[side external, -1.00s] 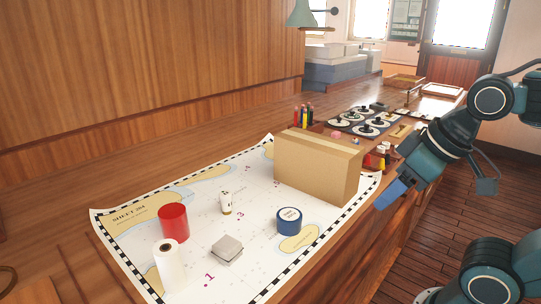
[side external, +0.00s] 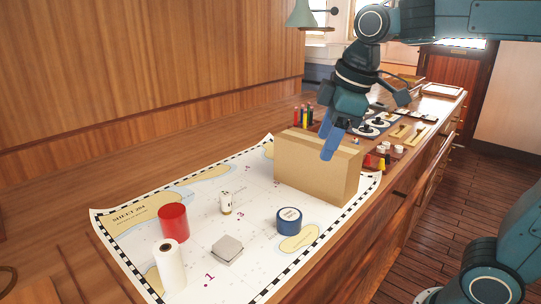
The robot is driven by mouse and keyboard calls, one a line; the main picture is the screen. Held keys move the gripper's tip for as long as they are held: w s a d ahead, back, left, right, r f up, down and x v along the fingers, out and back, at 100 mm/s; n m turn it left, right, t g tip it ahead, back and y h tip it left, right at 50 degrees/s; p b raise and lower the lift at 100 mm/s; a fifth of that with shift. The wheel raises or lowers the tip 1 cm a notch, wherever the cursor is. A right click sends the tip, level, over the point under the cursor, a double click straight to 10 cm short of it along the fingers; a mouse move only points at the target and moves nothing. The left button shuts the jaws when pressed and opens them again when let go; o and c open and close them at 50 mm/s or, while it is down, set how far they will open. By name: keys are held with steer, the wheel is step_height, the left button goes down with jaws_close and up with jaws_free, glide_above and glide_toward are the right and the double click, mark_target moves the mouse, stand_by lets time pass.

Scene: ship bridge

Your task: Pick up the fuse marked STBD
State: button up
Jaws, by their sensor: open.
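No marking STBD can be read in the side external view. A small white cylinder with a brownish lower end and dark marks (side external: 226,203) stands upright on the chart; it may be a fuse, but its lettering is too small to read. My gripper (side external: 328,153) has blue fingers pointing down. In the picture it overlaps the top right of the cardboard box, well to the right of the small cylinder. It is open, and I see nothing held in it.
The chart (side external: 193,228) carries a cardboard box (side external: 312,167), a red cylinder (side external: 173,222), a white roll (side external: 171,268), a grey block (side external: 227,249) and a blue round roll (side external: 289,221). Behind the box are pens (side external: 303,116) and black-and-white round items (side external: 372,127).

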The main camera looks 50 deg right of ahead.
steer(key=w+a+f+n+g, duration=0.1)
steer(key=w+a+n+g, duration=0.1)
steer(key=w+n, duration=0.8)
steer(key=n+g, duration=0.2)
steer(key=n, duration=0.2)
glide_above(225, 193)
step_height(225, 193, down, 8)
steer(key=shift+d+f, duration=0.1)
steer(key=shift+f, duration=0.05)
steer(key=shift+f, duration=0.1)
steer(key=shift+f, duration=4.15)
steer(key=shift+f, duration=2.6)
